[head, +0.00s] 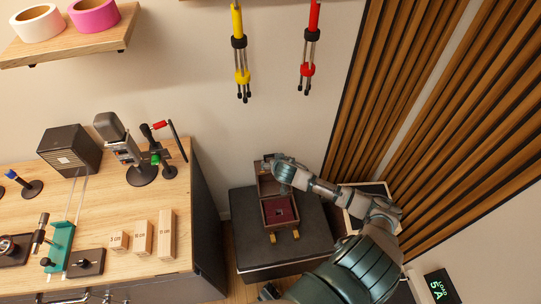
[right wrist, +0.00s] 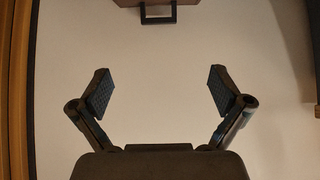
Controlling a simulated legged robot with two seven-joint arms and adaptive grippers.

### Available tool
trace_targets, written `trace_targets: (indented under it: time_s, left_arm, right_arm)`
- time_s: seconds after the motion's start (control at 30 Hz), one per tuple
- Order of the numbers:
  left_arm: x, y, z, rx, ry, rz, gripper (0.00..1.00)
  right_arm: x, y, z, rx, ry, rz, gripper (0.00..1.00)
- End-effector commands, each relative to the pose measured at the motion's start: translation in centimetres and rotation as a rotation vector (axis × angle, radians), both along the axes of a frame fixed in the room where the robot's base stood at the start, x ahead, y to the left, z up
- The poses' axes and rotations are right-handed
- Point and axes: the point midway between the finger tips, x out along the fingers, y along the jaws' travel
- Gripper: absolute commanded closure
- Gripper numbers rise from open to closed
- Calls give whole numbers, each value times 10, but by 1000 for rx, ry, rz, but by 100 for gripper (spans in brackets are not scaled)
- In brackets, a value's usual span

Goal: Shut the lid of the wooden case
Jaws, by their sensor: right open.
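The small wooden case (head: 263,210) sits on a dark grey box-shaped stand beside the desk. Its lid (head: 267,185) stands raised at the back, so the red lining inside shows. Two brass-coloured latches are at its front. My right arm reaches in from the lower right, and my right gripper (head: 270,160) is at the lid's upper edge, partly covering it. In the right wrist view my right gripper (right wrist: 160,90) is open with nothing between its fingers. A brown edge with a dark loop shows at the top there, probably the lid. My left gripper is not in view.
The stand (head: 250,232) has bare top around the case. The desk (head: 150,195) at left holds a microphone-like device (head: 125,142), wooden blocks (head: 143,237) and a dark speaker box (head: 70,148). Wooden slats (head: 385,90) line the right.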

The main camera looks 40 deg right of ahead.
Motion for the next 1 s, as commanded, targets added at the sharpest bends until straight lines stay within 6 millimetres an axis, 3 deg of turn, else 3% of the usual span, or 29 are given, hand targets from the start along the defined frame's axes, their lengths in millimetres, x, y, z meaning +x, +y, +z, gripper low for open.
trace_targets:
  time_s: [0.17,0.37,0.7,1.0]
  left_arm:
    - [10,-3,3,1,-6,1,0]
    - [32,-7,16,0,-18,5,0]
    - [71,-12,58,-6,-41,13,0]
    - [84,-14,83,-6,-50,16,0]
  right_arm:
    - [15,-11,-16,3,-4,-9,0]
    - [44,-27,-51,4,-2,-9,0]
    - [91,-52,-105,1,-3,-7,0]
    - [106,-60,-121,2,-3,-5,0]
